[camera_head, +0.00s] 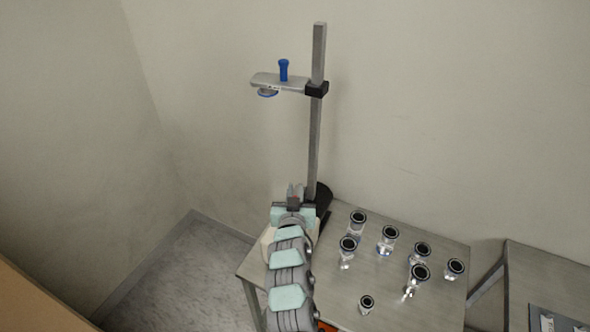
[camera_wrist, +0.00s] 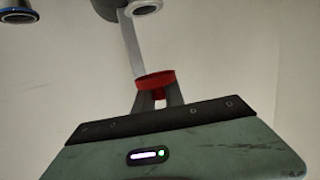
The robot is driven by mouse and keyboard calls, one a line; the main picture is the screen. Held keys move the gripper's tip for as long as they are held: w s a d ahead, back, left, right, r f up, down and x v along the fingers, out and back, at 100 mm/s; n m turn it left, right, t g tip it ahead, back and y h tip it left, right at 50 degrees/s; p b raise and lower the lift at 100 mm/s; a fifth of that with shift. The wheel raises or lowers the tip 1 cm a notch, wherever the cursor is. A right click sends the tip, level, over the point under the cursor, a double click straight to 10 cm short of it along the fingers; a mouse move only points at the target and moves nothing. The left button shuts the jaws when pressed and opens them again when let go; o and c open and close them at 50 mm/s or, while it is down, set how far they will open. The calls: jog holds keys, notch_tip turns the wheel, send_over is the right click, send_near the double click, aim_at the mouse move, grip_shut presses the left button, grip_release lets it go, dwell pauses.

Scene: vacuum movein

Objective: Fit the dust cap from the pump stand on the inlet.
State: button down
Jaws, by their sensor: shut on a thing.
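My gripper (camera_head: 296,190) is at the near side of the metal post (camera_head: 316,140), above the table's back left corner. It also shows in the wrist view (camera_wrist: 160,100), shut on a red cap (camera_wrist: 155,79) at its fingertips. In the head view the cap is only a small reddish spot. A grey bracket (camera_head: 272,80) is clamped high on the post, well above my gripper. A blue-rimmed round fitting (camera_head: 267,93) hangs under it. In the wrist view, a blue-rimmed opening (camera_wrist: 17,14) and a second round opening (camera_wrist: 146,7) show at the top, apart from the cap; I cannot tell which is the inlet.
A blue knob (camera_head: 283,70) stands on top of the bracket. Several clear vessels with black-ringed tops (camera_head: 390,234) stand on the metal table (camera_head: 335,290). A dark cylindrical thing (camera_head: 323,196) is behind my gripper. Another table (camera_head: 550,275) is at the right. The space under the bracket is clear.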

jog(key=shift+w+a+f+b, duration=0.15)
jog(key=shift+f+b, duration=0.45)
jog(key=shift+f, duration=0.4)
jog(key=shift+w+f+b, duration=0.15)
jog(key=shift+f+b, duration=0.4)
jog(key=shift+f, duration=0.4)
jog(key=shift+w+a+f+b, duration=0.15)
jog(key=shift+f+b, duration=0.45)
jog(key=shift+f, duration=0.4)
jog(key=shift+d+f+b, duration=0.15)
jog(key=shift+f+b, duration=0.15)
jog(key=shift+f, duration=0.2)
dwell(0.3)
jog(key=c, duration=1.3)
grip_release()
